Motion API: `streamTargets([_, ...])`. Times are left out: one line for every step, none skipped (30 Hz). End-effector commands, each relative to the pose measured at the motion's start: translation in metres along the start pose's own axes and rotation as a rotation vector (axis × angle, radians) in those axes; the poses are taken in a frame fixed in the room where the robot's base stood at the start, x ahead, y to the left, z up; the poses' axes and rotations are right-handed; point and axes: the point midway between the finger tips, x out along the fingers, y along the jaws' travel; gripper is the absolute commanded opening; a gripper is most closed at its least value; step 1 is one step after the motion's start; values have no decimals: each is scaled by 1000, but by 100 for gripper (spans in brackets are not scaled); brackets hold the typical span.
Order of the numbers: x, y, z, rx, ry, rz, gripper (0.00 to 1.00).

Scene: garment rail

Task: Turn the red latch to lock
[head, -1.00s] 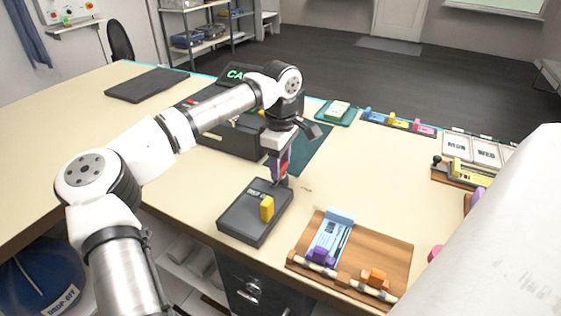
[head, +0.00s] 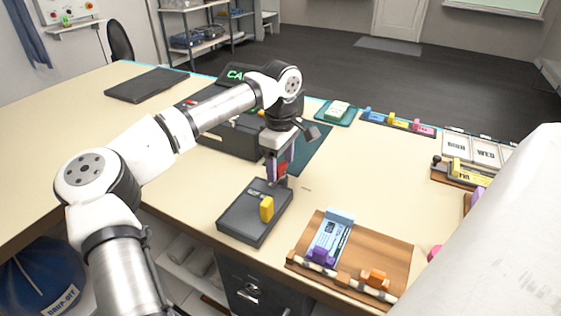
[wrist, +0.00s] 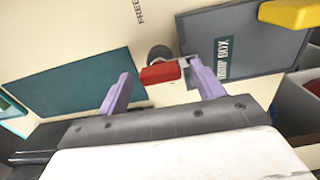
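The red latch (wrist: 161,73) is a small block beside a dark round knob (wrist: 160,53), at the edge of the dark grey box (wrist: 262,62) in the wrist view. My gripper (wrist: 160,69) is open, with one purple finger on each side of the latch. The right finger is close to the latch and overlaps the box's edge; the left finger stands clear with a gap. In the head view, my gripper (head: 279,172) points down at the far corner of the box (head: 243,222), and red (head: 284,164) shows between the fingers. Whether a finger touches the latch is unclear.
A yellow block (head: 266,209) stands on the box. A wooden board (head: 380,250) with a card and coloured clips lies to the right. A dark case (head: 230,138) and a teal mat (head: 318,150) lie behind my gripper. Bare table lies to the right of it.

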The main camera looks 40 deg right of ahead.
Motion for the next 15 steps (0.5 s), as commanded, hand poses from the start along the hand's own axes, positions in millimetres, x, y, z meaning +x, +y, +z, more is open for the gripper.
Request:
streamTargets([0, 0, 0, 0, 0, -1, 67])
streamTargets([0, 0, 0, -1, 0, -1, 67])
streamTargets([0, 0, 0, -1, 0, -1, 67])
streamTargets([0, 0, 0, -1, 0, -1, 67])
streamTargets([0, 0, 0, -1, 0, -1, 67])
streamTargets([-1, 0, 0, -1, 0, -1, 67])
streamTargets([-2, 0, 0, -1, 1, 0, 67])
streamTargets([-5, 0, 0, -1, 1, 0, 67])
streamTargets([-9, 0, 0, -1, 1, 1, 67])
streamTargets([-13, 1, 0, -1, 2, 2, 67])
streamTargets([-17, 1, 0, -1, 3, 2, 67])
streamTargets([-24, 0, 0, -1, 2, 1, 67])
streamTargets([-30, 1, 0, -1, 2, 3, 67])
streamTargets([-38, 1, 0, -1, 3, 3, 67])
streamTargets([-47, 1, 0, -2, 3, 2, 67])
